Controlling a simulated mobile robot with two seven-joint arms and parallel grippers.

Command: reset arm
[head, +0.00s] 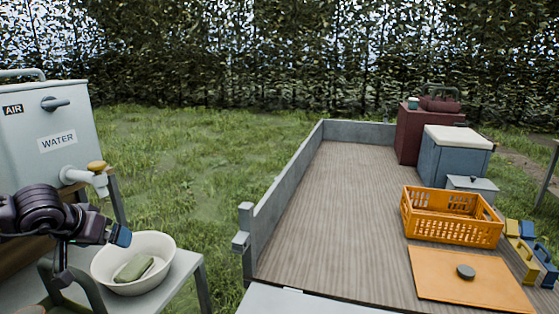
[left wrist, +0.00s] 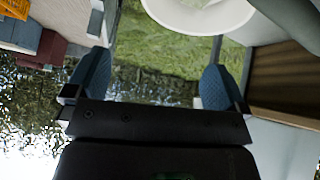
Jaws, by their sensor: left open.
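My left gripper (head: 121,236) comes in from the left in the head view, just at the left rim of a white bowl (head: 163,245). In the left wrist view its two blue fingers (left wrist: 155,90) are spread wide with nothing between them. The bowl holds a green bar (head: 134,268) that looks like soap. The bowl's rim also shows at the top of the left wrist view (left wrist: 200,22). My right gripper is in neither view.
A grey water tank (head: 48,125) with a tap (head: 95,178) stands behind my left arm. The bowl sits on a small table (head: 185,285). On the right, a trailer bed (head: 335,200) carries an orange crate (head: 452,232), an orange board (head: 440,275) and boxes. Grass separates them.

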